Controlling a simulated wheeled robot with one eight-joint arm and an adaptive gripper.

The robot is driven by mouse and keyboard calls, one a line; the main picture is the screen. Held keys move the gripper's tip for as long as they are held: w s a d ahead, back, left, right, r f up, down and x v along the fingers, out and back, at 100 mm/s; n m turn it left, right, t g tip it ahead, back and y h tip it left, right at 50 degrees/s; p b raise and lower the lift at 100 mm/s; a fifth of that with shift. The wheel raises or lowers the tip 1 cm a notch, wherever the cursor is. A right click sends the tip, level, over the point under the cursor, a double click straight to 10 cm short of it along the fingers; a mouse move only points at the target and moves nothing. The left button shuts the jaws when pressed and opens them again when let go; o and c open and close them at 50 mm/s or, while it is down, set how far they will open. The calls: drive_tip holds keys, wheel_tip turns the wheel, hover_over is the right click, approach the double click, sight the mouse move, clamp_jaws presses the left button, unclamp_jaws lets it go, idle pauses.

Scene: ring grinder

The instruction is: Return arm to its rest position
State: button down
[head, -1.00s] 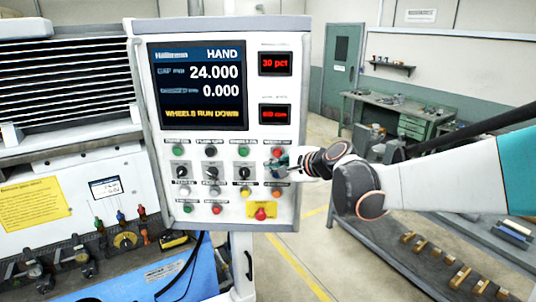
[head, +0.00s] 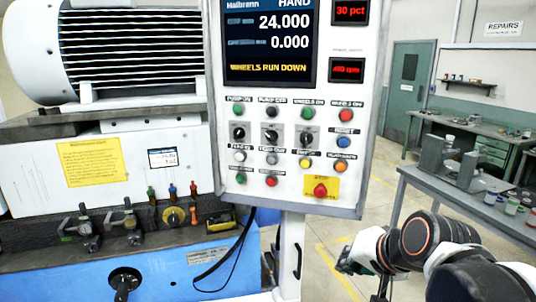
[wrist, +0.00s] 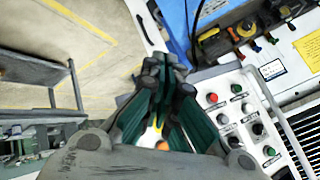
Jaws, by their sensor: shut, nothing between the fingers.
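My arm is folded low at the right in the head view, with my gripper (head: 350,262) below and right of the control panel (head: 222,170), clear of its buttons. In the wrist view my gripper (wrist: 168,80) shows its dark green fingers drawn together, with nothing held. The panel also shows in the wrist view (wrist: 205,85), beside and beyond the fingers. Its screen (head: 268,45) reads HAND, 24.000, 0.000 and WHEELS RUN DOWN. Red readouts show 30 pct (head: 350,11) and a partly blurred rpm figure (head: 347,69).
The grinder's blue base (head: 165,272) and white housing (head: 35,185) fill the left. A grey workbench (head: 480,205) with fixtures and small pots stands at the right. A green door (head: 405,85) is behind. Floor with yellow lines (head: 335,260) shows between panel post and bench.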

drive_tip(key=s+d+f+n+h+b, duration=0.1)
drive_tip(key=s+f+n+b, duration=0.1)
drive_tip(key=s+f+b, duration=0.3)
drive_tip(key=s+d+f+n+g+h+b, duration=0.1)
drive_tip(key=s+f+b, duration=0.4)
drive_tip(key=f, duration=0.7)
drive_tip(key=s+d+n, duration=0.1)
drive_tip(key=n, duration=0.1)
drive_tip(key=shift+d+n+h+b, duration=0.3)
drive_tip(key=shift+h+b, duration=0.1)
